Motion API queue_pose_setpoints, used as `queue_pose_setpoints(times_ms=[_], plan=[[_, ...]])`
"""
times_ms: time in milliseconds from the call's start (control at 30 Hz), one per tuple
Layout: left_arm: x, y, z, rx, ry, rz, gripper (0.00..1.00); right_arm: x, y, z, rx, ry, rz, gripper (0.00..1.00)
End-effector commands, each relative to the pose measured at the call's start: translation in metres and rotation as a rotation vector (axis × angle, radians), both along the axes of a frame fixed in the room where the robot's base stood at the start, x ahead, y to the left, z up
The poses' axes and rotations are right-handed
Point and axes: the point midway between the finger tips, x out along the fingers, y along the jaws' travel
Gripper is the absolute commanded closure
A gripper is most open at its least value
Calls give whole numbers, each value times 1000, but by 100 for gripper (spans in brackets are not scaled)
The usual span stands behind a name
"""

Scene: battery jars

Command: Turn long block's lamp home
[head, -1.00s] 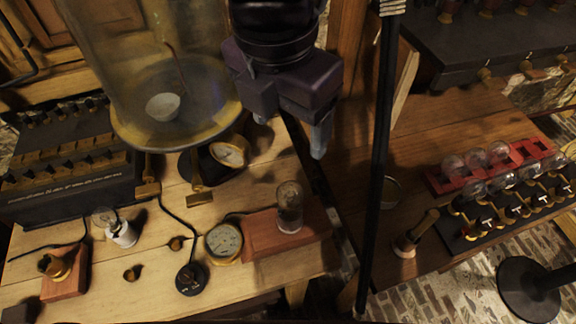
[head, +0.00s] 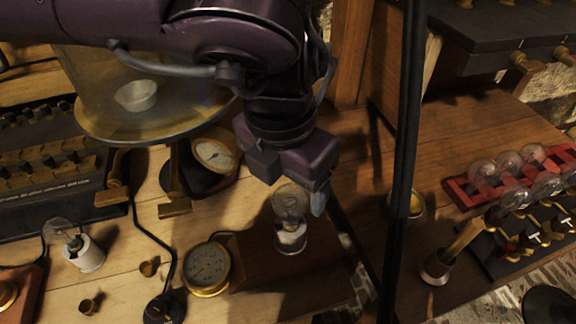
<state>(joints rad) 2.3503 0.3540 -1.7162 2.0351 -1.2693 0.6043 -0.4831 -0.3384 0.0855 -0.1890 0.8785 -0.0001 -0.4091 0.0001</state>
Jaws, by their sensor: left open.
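The long block (head: 262,258) is a red-brown wooden block on the pale bench, partly in my arm's shadow. Its lamp (head: 290,238), a clear glass bulb on a white base, stands upright on it. My left gripper (head: 293,184) points down from above, open, its fingertips around the level of the top of the glass. One grey fingertip shows just right of the bulb; the other is largely hidden by the purple gripper body. I cannot tell whether the fingers touch the glass. My right gripper is not in view.
A brass gauge (head: 207,268) lies left of the block. Another lamp (head: 84,253) stands farther left. A large glass jar (head: 150,118) is behind. A black pole (head: 404,170) rises at the right, before a red rack (head: 461,194) of bulbs.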

Motion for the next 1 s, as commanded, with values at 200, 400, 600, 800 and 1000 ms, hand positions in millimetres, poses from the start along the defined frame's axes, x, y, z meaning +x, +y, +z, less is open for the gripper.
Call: queue_pose_setpoints(times_ms=[200, 400, 600, 800, 1000], plan=[[2, -2, -27, 1, 1, -1, 28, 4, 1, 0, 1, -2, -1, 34], [3, -3, -34, -1, -1, -1, 28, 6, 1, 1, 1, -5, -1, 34], [3, -3, -33, -1, -1, -1, 29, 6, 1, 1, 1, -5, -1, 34], [3, -3, -33, -1, -1, 0, 55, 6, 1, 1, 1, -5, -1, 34], [3, -3, -33, -1, -1, 0, 79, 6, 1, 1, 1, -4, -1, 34]])
